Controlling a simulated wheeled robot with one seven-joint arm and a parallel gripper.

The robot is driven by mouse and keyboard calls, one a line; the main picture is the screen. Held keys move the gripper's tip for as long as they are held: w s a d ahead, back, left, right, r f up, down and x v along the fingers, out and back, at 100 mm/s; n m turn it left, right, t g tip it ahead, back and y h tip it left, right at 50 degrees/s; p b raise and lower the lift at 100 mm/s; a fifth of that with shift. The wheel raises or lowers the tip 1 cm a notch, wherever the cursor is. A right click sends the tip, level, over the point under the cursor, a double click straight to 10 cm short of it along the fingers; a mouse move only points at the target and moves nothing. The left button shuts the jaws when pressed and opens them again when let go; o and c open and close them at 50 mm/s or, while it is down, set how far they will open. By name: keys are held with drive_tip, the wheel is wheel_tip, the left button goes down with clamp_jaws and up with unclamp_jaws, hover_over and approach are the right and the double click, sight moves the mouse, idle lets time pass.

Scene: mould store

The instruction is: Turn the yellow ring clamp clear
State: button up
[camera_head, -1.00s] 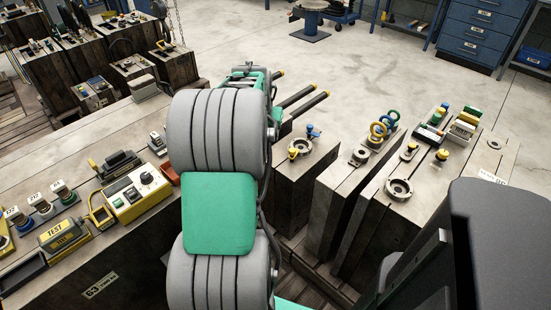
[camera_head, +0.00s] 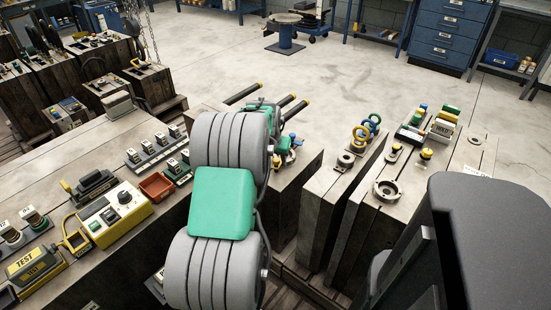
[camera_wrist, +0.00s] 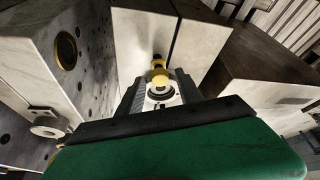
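In the wrist view a yellow part (camera_wrist: 159,66), likely the yellow ring clamp, stands over a pale round ring on a grey block top, between my finger tips. My gripper (camera_wrist: 160,88) is open, one dark finger on each side of it; I cannot tell whether either finger touches it.
Black rods with yellow tips (camera_head: 296,110) stick up behind the middle block. The left bench carries a yellow control box (camera_head: 115,212) and a red tray (camera_head: 156,186).

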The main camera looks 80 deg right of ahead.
clamp_jaws()
drive_tip(key=shift+s+n, duration=0.1)
drive_tip(key=shift+n, duration=0.3)
drive_tip(key=n+t+p, duration=0.1)
drive_tip(key=n, duration=0.2)
drive_tip(key=shift+s+n+t, duration=0.15)
drive_tip(key=shift+n+t, duration=0.15)
drive_tip(key=n, duration=0.2)
drive_tip(key=n+t+y, duration=0.1)
drive_tip(key=n, duration=0.1)
drive_tip(key=shift+s+d+n+p, duration=0.15)
drive_tip(key=shift+n+p, duration=0.15)
drive_tip(key=shift+p, duration=0.05)
drive_tip(key=n+t+y, duration=0.1)
drive_tip(key=n, duration=0.1)
drive_tip(key=n+p, duration=0.1)
drive_tip(key=n, duration=0.2)
drive_tip(key=shift+s+d+r+t+y+p, duration=0.1)
drive_tip(key=shift+d+t+y+p, duration=0.1)
drive_tip(key=shift+t+y+p, duration=0.15)
drive_tip(key=shift+n+y+p, duration=0.65)
drive_tip(key=shift+n+p, duration=0.1)
drive_tip(key=shift+n, duration=0.75)
